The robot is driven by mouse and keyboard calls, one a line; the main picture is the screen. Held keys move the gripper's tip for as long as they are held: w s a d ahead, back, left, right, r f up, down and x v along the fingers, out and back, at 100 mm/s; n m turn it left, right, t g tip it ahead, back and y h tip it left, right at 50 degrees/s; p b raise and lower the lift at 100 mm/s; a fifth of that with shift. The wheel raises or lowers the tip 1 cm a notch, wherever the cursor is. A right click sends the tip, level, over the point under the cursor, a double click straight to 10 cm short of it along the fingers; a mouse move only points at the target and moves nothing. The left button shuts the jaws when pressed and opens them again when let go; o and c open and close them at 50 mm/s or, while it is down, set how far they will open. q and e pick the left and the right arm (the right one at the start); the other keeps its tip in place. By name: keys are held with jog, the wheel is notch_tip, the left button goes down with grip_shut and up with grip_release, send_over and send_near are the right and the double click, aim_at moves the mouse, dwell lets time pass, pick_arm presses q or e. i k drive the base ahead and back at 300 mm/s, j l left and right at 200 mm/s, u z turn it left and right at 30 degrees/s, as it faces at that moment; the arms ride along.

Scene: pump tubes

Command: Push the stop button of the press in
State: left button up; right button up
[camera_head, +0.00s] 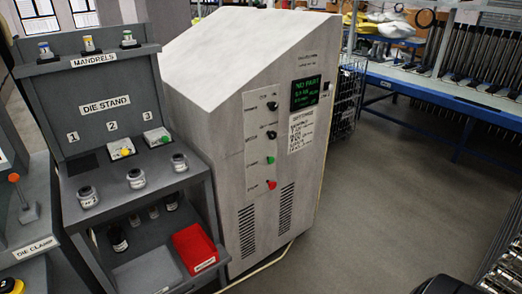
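A pale grey cabinet (205,110) with a sloped top stands in the middle of the head view. The small label beside the red button seems to read STOP. I cannot tell from this view how far the red button is pressed in. A lit display (306,92) to the panel's right reads NO PART. Neither of my grippers is in view, and nothing covers the buttons.
The die stand (110,103) with jars and a red bin (194,248) stands close at the cabinet's left. A die clamp station (35,245) is at far left. A blue-framed workbench (430,84) is at the back right. The floor (385,190) right of the cabinet is clear.

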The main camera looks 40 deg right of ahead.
aim_at(272, 185)
jog(key=z, duration=1.3)
jog(key=i+l+z, duration=0.1)
jog(key=i+z, duration=0.2)
jog(key=z, duration=0.2)
jog(key=i+z, duration=0.45)
jog(key=k+j, duration=0.05)
jog(key=k, duration=0.1)
